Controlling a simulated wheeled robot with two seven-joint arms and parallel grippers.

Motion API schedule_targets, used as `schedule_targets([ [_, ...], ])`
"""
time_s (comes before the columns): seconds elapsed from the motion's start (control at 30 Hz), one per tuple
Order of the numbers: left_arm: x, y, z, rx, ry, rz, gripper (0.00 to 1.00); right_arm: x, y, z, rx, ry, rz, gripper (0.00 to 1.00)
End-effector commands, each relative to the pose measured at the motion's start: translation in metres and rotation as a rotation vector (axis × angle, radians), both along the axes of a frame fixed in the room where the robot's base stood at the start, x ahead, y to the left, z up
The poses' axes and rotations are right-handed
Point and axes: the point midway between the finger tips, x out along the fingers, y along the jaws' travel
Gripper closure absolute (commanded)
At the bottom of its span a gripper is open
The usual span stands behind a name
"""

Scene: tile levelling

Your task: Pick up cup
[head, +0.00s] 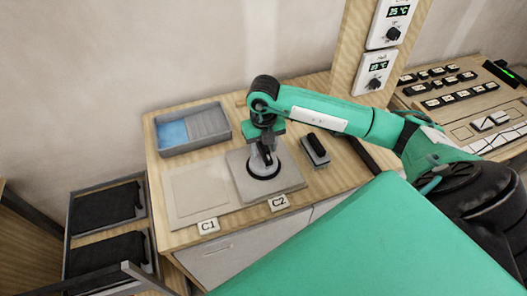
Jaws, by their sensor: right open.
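The cup appears to be the round suction cup with a black rim (264,174). It stands on the grey tile (290,184) in the area labelled C2. My right gripper (263,151) points down directly over the cup, with its fingers at the cup's upper part. It is open, and I cannot tell whether the fingers touch the cup. The gripper hides the top of the cup. My left gripper is not in view.
A grey tray (185,148) with blue content stands at the back left. A flat pale panel (198,192) lies left of the tile, by label C1 (208,226). A black-handled brush (316,149) lies to the right. Wall controllers (376,72) hang behind my right arm.

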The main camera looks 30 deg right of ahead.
Motion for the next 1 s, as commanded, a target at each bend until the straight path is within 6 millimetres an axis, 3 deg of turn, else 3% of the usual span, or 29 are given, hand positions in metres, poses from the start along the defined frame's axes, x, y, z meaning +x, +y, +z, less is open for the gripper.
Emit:
schedule_targets([
  [0.03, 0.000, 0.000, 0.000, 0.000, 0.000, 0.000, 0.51, 0.000, 0.000, 0.000, 0.000, 0.000, 0.000, 0.56],
  [0.27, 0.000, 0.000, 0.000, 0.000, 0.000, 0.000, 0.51, 0.000, 0.000, 0.000, 0.000, 0.000, 0.000, 1.00],
  [0.73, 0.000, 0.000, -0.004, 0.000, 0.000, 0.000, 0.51, 0.001, 0.000, 0.010, 0.001, -0.002, -0.001, 1.00],
  [0.87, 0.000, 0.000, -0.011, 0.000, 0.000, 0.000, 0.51, 0.001, 0.000, 0.027, 0.002, -0.007, 0.000, 1.00],
  [1.0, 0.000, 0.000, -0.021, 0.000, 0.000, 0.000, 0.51, 0.002, 0.000, 0.058, 0.001, -0.008, 0.000, 1.00],
])
